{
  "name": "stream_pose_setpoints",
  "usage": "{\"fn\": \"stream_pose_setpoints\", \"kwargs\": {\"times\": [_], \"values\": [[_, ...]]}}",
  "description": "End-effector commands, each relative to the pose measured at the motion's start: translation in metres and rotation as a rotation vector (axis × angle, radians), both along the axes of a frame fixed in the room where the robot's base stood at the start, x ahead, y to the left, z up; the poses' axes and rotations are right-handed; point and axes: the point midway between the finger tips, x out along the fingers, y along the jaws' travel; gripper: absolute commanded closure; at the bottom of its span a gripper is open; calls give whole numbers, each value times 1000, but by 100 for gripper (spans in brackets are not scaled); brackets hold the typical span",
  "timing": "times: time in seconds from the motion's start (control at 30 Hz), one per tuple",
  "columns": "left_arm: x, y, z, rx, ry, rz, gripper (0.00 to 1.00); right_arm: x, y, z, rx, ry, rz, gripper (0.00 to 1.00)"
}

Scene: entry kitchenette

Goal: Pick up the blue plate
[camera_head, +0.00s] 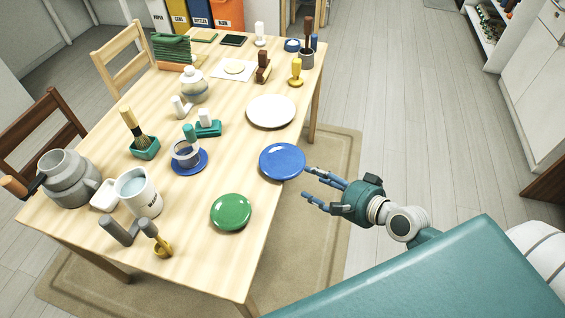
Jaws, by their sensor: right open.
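The blue plate (282,161) lies flat near the right edge of the wooden table (210,262), between a white plate and a green plate. My right gripper (305,181) comes in from the right, just past the table's edge. It is open and empty. Its far fingertip is close to the blue plate's right rim; I cannot tell whether they touch. My left gripper is not in view.
The white plate (271,111) lies behind the blue plate and the green plate (231,212) in front. A mug (139,193) and a grey pot (68,178) stand farther left.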

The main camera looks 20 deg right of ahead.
Motion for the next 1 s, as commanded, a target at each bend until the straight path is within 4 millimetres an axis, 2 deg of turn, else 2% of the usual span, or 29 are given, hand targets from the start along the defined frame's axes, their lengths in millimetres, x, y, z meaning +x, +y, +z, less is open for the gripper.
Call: {"fn": "stream_pose_setpoints", "kwargs": {"times": [0.03, 0.17, 0.37, 0.6, 0.93, 1.0], "values": [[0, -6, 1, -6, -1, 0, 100, 9, 3, -2, 3, -3, -2, 48], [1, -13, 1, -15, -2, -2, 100, 22, 8, -11, 0, -1, -1, 48], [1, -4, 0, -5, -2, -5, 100, 35, 11, -20, -2, -1, 1, 48], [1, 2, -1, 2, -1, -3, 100, 65, 17, -37, -2, -2, 0, 48], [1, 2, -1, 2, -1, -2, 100, 70, 20, -41, -3, 0, 0, 48], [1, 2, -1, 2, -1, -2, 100, 70, 20, -41, -3, 0, 0, 62]]}}
